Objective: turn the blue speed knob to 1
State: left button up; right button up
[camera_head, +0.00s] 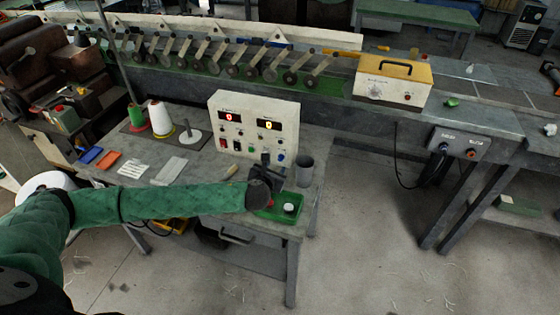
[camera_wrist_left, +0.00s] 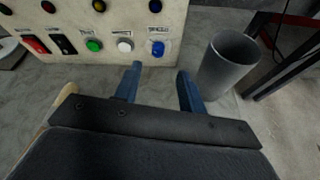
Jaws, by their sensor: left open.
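The blue speed knob (camera_wrist_left: 158,48) is at the right end of the lower row on the cream control box (camera_head: 245,133). It also shows in the head view (camera_head: 281,157). A small light mark shows on the knob, but its setting is too small to read. My left gripper (camera_wrist_left: 158,80) is open and empty. Its two blue fingers point toward the box, one on each side of the knob's line in the picture, with the tips short of the knob and apart from it. In the head view the left gripper (camera_head: 268,160) is in front of the box's lower right part. My right gripper is not in view.
A grey cup (camera_wrist_left: 229,65) stands close right of the left gripper; it also shows in the head view (camera_head: 304,170). White (camera_wrist_left: 124,45) and green (camera_wrist_left: 93,45) buttons sit left of the knob. A green tray (camera_head: 270,211) is at the bench's front right.

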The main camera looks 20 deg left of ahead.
aim_at(280, 159)
pick_arm(q)
jog(key=p+x, duration=0.2)
jog(key=x, duration=0.4)
jog(key=shift+w+a, duration=0.1)
jog(key=shift+w, duration=0.05)
jog(key=shift+w+a+f, duration=0.1)
jog(key=shift+w+f, duration=0.15)
jog(key=shift+w, duration=0.1)
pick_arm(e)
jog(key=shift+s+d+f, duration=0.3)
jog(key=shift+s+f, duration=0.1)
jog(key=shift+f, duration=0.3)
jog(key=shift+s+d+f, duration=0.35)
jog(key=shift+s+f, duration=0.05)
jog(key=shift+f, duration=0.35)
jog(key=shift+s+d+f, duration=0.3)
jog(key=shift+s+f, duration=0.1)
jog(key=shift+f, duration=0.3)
pick_arm(q)
grip_shut()
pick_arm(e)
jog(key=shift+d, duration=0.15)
